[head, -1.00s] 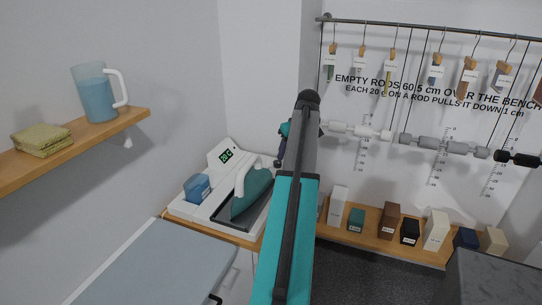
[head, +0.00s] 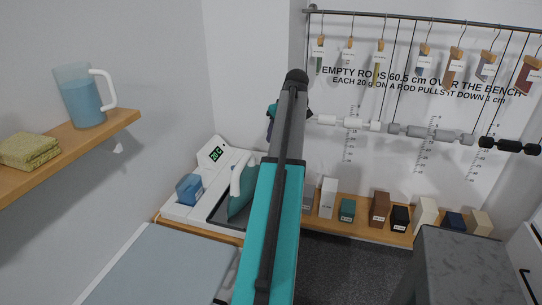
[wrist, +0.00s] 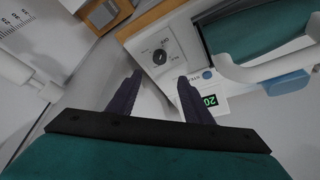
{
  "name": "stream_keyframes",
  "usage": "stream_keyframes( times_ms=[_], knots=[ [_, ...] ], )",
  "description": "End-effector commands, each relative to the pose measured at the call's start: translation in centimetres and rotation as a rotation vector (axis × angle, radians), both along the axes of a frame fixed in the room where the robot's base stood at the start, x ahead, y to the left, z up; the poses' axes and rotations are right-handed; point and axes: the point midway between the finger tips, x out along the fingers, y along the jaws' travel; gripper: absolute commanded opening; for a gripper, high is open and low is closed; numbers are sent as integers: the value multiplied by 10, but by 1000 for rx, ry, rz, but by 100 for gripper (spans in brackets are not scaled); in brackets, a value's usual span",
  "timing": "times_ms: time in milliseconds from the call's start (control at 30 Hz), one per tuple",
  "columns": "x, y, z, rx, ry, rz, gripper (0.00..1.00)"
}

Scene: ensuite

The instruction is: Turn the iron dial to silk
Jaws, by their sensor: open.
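The iron (head: 240,185) has a teal body and white handle and rests on its white station (head: 183,212), left of my arm in the head view. The fingers look apart from the dial.
The station's green display (head: 216,154) and blue tank (head: 189,187) are beside the iron. An ironing board (head: 150,265) is in front. A shelf (head: 75,140) holds a jug (head: 82,95) and folded cloth (head: 30,150). Hanging rods (head: 430,133) and several blocks (head: 380,208) are at right.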

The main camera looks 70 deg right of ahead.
Motion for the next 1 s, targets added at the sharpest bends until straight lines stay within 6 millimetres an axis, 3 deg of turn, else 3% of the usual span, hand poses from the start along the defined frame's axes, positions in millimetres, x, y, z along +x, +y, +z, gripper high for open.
stream_keyframes(
  times_ms=[267, 1000],
  knots=[
    [4, -5, -17, 2, 1, -2, 46],
    [30, -24, -94, 1, 0, -2, 46]
  ],
)
